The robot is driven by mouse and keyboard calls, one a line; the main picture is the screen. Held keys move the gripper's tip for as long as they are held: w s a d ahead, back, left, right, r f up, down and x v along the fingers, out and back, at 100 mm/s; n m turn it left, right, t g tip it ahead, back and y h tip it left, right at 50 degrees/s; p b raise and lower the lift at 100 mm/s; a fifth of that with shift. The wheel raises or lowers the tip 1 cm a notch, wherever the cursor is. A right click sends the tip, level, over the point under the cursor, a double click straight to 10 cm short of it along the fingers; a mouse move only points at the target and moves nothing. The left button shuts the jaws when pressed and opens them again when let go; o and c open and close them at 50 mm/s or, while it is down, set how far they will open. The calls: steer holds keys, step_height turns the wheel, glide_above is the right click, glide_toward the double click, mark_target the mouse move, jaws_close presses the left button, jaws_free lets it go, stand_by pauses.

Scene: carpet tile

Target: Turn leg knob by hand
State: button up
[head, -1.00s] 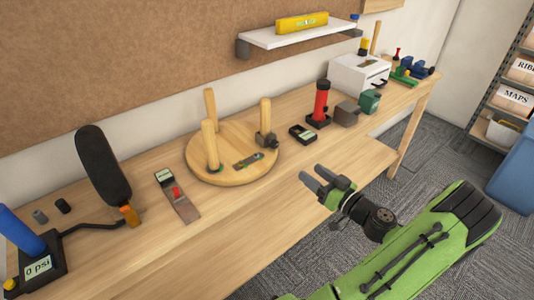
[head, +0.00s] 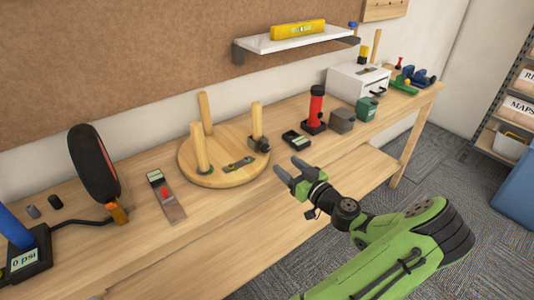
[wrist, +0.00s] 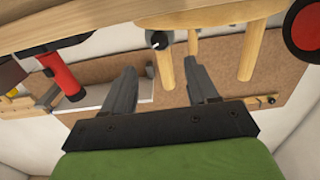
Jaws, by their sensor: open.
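A round wooden stool top (head: 190,170) lies on the bench with three legs pointing up. The right-hand leg (head: 256,118) has a dark leg knob (head: 261,144) at its base. In the wrist view, which is upside down, the knob (wrist: 157,40) is dark with a white mark, beside its leg (wrist: 165,70). My gripper (head: 289,168) is open and empty, to the right of and nearer than the knob, apart from it. In the wrist view the leg appears between the fingers of my gripper (wrist: 164,75). A small level-like strip (head: 238,163) lies on the stool top.
A tool with a red part (head: 166,195) lies left. The bench front edge is clear.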

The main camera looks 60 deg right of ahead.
mark_target(267, 149)
steer(key=x, duration=0.9)
steer(key=shift+w+b, duration=0.15)
steer(key=shift+b, duration=0.15)
steer(key=shift+c, duration=0.4)
steer(key=c, duration=1)
steer(key=shift+o, duration=0.2)
steer(key=shift+m+p, duration=0.4)
steer(key=shift+m, duration=1.2)
